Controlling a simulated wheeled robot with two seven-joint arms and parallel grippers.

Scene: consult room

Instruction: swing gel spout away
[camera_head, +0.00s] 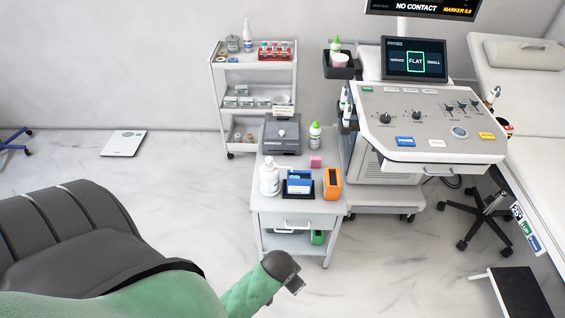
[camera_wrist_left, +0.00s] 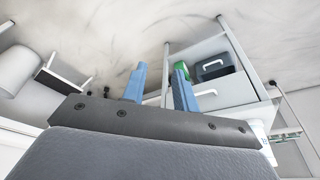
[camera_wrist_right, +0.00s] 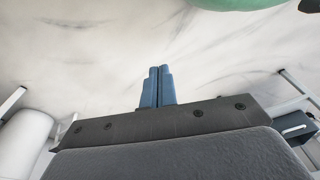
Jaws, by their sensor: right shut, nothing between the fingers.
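A white pump bottle (camera_head: 269,180) stands upright on the left part of the small white cart's top (camera_head: 270,204). My right gripper (camera_wrist_right: 159,68) is shut and empty, over bare floor in the right wrist view. The head view shows one of my green forearms with a dark end below the cart, apart from the bottle; no fingers show clearly there.
A console (camera_head: 430,150) stands right, a shelf trolley (camera_head: 250,75) behind.

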